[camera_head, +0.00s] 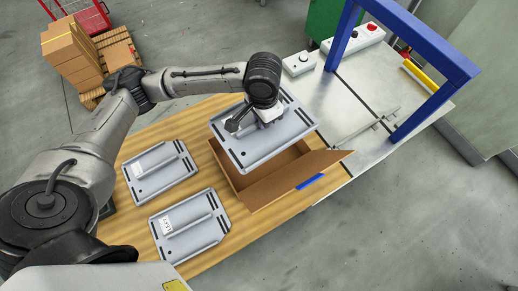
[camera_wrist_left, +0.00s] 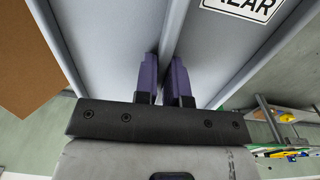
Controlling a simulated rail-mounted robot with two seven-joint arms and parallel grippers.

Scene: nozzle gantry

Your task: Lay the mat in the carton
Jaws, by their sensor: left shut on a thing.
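A grey mat (camera_head: 294,122) with dark slots and a raised centre ridge hangs above the open carton (camera_head: 286,179). It covers much of the carton's opening. My left gripper (camera_head: 236,122) is shut on the mat's ridge. In the left wrist view the purple fingers (camera_wrist_left: 166,80) pinch the ridge of the mat (camera_wrist_left: 110,50), and a partly cut-off label ends in "EAR". The carton is brown, with one flap spread toward the right. The carton's inside is mostly hidden by the mat. My right gripper is not in view.
Two similar grey mats, one upper (camera_head: 142,182) and one lower with a white label (camera_head: 203,237), lie on the wooden table (camera_head: 253,222) left of the carton. A blue frame (camera_head: 447,62) stands over the metal surface at right. A small control box (camera_head: 299,64) sits behind.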

